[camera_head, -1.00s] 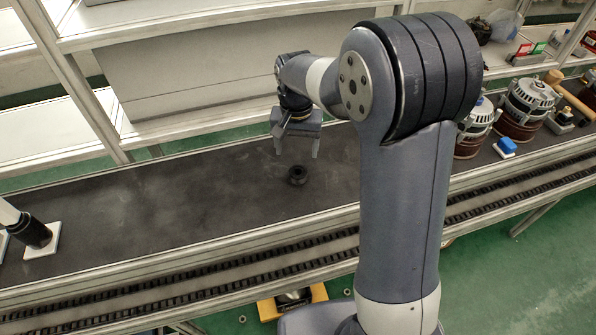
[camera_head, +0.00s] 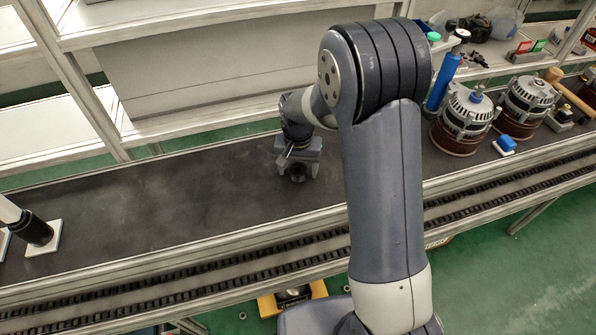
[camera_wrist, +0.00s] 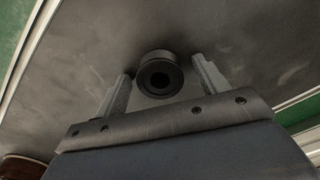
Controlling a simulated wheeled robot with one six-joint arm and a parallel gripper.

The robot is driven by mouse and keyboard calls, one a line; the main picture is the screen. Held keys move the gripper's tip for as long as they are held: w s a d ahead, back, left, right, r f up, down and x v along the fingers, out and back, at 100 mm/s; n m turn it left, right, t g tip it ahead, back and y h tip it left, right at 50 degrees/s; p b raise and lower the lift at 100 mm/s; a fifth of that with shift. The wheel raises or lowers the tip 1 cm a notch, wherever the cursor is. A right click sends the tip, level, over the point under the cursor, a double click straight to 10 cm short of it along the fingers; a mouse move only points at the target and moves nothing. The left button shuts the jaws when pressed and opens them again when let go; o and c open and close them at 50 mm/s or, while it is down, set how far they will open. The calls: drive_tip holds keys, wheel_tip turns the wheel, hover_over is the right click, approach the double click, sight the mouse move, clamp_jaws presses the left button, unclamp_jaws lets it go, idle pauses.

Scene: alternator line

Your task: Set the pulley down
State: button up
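The black pulley (camera_head: 298,174) sits on the dark top of the conveyor table (camera_head: 180,200), right of the table's middle. My gripper (camera_head: 298,170) is low over the table at the pulley and partly covers it in the head view. In the wrist view the pulley (camera_wrist: 158,76) lies between the two fingertips of my gripper (camera_wrist: 160,72), its round bore facing the camera. A gap shows on each side of it, so the fingers are open and do not appear to touch it.
A black cylinder on a white plate (camera_head: 38,232) is at the far left. The table between is clear.

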drive_tip(key=c, duration=1.2)
drive_tip(key=shift+c, duration=0.4)
drive_tip(key=shift+r, duration=0.15)
